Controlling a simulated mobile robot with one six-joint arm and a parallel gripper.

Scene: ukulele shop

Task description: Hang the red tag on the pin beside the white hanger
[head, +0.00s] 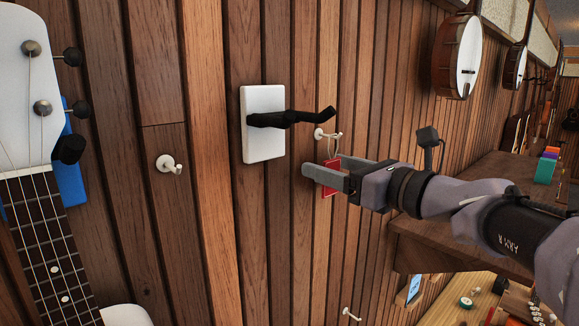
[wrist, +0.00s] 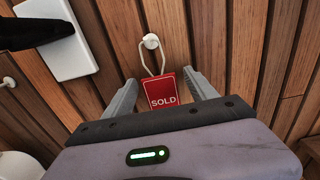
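The red tag (wrist: 168,90) reads SOLD and has a pale cord loop. In the wrist view the loop runs up to a white pin (wrist: 150,41) and appears to hang over it. In the head view the tag (head: 327,187) shows partly behind my gripper (head: 322,174), below the pin (head: 327,135). The white hanger (head: 263,124), a plate with a black arm, is left of this pin. In the wrist view my gripper (wrist: 158,84) is open, its fingers apart on either side of the tag. Whether the right finger touches the tag is unclear.
Another white pin (head: 169,164) is left of the hanger, and one (head: 350,314) is low down. A ukulele (head: 45,230) hangs at the left. Banjos (head: 458,55) hang at upper right. A wooden counter (head: 430,236) stands below my arm.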

